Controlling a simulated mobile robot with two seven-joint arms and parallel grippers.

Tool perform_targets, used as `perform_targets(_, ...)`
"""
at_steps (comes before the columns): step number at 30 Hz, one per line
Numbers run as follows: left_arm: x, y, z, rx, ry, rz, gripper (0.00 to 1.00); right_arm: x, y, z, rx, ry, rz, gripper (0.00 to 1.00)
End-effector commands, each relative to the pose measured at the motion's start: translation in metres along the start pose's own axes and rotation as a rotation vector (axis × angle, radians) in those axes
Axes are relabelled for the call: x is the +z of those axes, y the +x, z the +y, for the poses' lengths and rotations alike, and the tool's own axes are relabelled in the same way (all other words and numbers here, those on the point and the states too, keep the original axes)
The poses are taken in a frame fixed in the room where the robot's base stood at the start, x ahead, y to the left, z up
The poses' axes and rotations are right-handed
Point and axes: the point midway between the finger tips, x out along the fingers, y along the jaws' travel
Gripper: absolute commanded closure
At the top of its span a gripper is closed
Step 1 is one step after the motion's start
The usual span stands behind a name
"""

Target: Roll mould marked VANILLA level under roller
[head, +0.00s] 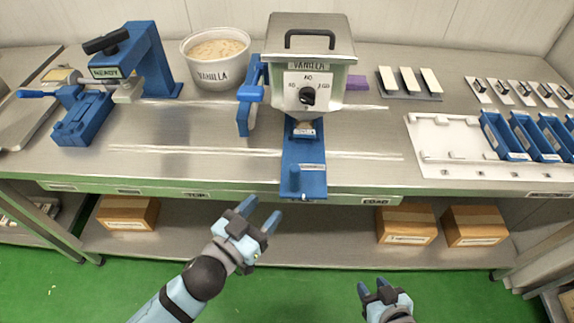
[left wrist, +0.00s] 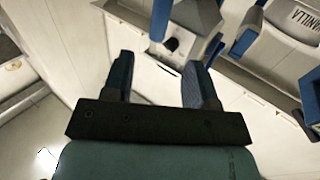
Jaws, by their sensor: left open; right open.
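A metal machine (head: 310,58) with a VANILLA label and a dial stands at the back middle of the bench. I cannot tell which part is the roller. My left gripper (head: 258,218) is open and empty in front of the bench, below and left of the slide. Its open fingers show in the left wrist view (left wrist: 160,85). My right gripper (head: 372,290) is open and empty, low right.
A white VANILLA tub (head: 215,58) stands left of the machine, beside a blue device (head: 140,60) marked READY. Several blue trays (head: 497,135) stand on a white rack (head: 430,135) at right. Boxes (head: 127,213) sit on the shelf below. The front middle-left bench is clear.

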Motion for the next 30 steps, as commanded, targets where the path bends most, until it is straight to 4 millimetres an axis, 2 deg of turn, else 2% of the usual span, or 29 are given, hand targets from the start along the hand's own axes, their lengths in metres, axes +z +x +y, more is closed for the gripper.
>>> perform_targets(5,-0.001,0.03,0.0,-0.001,0.002,0.002,0.47,-0.002,-0.002,0.0,0.0,-0.003,0.003,0.57)
perform_targets(12,-0.002,0.082,0.0,0.0,0.002,0.002,0.47,-0.005,-0.004,0.0,0.001,-0.008,0.006,0.57)
perform_targets(18,-0.001,0.115,0.0,-0.001,0.001,0.001,0.47,-0.007,-0.006,0.0,0.001,-0.01,0.008,0.57)
perform_targets(24,0.0,0.13,0.0,0.0,0.0,0.0,0.47,-0.007,-0.006,0.0,0.001,-0.011,0.009,0.57)
perform_targets(30,0.001,0.131,0.0,0.0,0.0,-0.001,0.47,-0.007,-0.006,0.0,0.001,-0.011,0.009,0.57)
